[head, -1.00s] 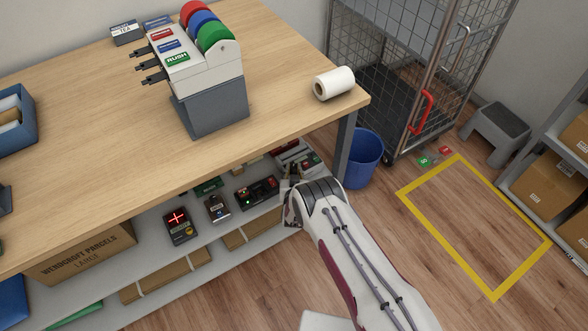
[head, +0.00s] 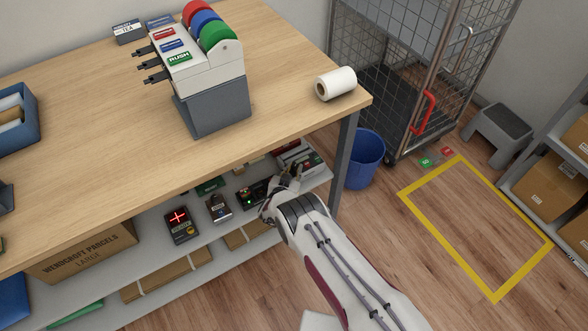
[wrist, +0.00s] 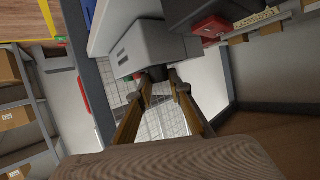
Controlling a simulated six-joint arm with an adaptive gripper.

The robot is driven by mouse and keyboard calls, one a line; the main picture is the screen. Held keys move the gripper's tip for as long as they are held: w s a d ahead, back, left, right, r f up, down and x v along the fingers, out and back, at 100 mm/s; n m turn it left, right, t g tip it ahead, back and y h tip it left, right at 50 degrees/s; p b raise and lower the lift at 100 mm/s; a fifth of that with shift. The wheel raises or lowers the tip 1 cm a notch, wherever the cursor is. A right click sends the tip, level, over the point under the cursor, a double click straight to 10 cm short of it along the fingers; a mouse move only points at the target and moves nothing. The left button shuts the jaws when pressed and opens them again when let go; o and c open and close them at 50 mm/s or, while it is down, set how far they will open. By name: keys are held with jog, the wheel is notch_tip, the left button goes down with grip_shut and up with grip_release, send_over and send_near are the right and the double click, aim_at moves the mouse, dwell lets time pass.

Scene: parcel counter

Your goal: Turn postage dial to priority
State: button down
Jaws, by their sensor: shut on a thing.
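My gripper (head: 289,175) reaches under the counter to the lower shelf, in front of a pale grey machine (head: 296,152). In the wrist view the machine shows as a grey box (wrist: 137,45) with a dark slot. There, my gripper (wrist: 159,80) is shut on a small dark knob (wrist: 157,73) at the machine's edge, which looks like the postage dial. The fingers hide most of the knob, and no dial markings can be read.
Left along the shelf (head: 110,301) stand a dark device with a green light (head: 247,198), a small device (head: 218,207) and one showing a red cross (head: 180,224). The counter top (head: 90,130) is above. A counter leg (head: 343,165) and blue bin (head: 366,157) stand to the right.

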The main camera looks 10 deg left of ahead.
dwell(0.4)
jog(key=c, duration=2.1)
grip_release()
jog(key=shift+s, duration=0.15)
jog(key=v, duration=1.1)
jog(key=shift+s+r, duration=0.15)
jog(key=shift+s, duration=0.15)
